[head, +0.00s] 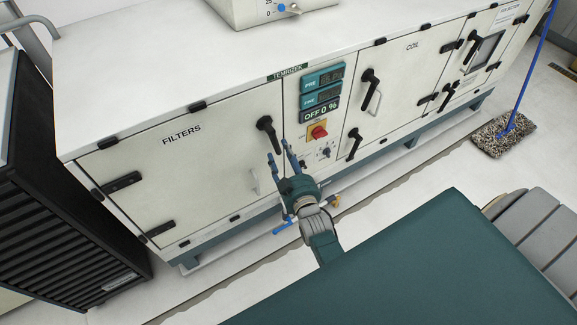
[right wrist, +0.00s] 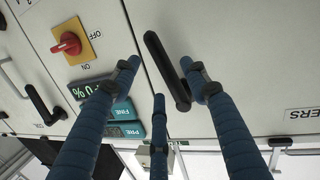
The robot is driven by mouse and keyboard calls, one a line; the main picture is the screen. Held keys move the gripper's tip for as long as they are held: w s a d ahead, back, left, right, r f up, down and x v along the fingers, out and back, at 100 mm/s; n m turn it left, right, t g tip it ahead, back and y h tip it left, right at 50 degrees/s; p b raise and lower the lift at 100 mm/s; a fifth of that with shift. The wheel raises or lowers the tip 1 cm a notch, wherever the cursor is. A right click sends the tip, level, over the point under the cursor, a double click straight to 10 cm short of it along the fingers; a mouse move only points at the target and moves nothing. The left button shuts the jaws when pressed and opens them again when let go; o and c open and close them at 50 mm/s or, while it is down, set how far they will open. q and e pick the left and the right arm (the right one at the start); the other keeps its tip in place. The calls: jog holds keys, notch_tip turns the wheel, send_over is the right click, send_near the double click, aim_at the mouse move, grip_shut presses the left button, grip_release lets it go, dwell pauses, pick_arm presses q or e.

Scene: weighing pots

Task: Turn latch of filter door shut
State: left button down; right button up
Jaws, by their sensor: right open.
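The filter door (head: 190,165), labelled FILTERS, looks flush with the front of the white cabinet in the head view. Its black latch (head: 268,130) is at the door's upper right, its handle slanting down to the right. My right gripper (head: 278,151) is open just in front of and below the latch. In the right wrist view the latch (right wrist: 166,70) lies between the spread blue fingers (right wrist: 159,75), with its lower end close to the right finger. I cannot tell whether they touch. My left gripper is not in view.
A red switch on a yellow plate (head: 317,132) and displays (head: 322,80) sit right of the latch. A pale door handle (head: 254,181) is below it. A black louvred unit (head: 70,200) stands left.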

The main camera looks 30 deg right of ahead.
jog(key=v, duration=0.6)
jog(key=shift+s, duration=0.25)
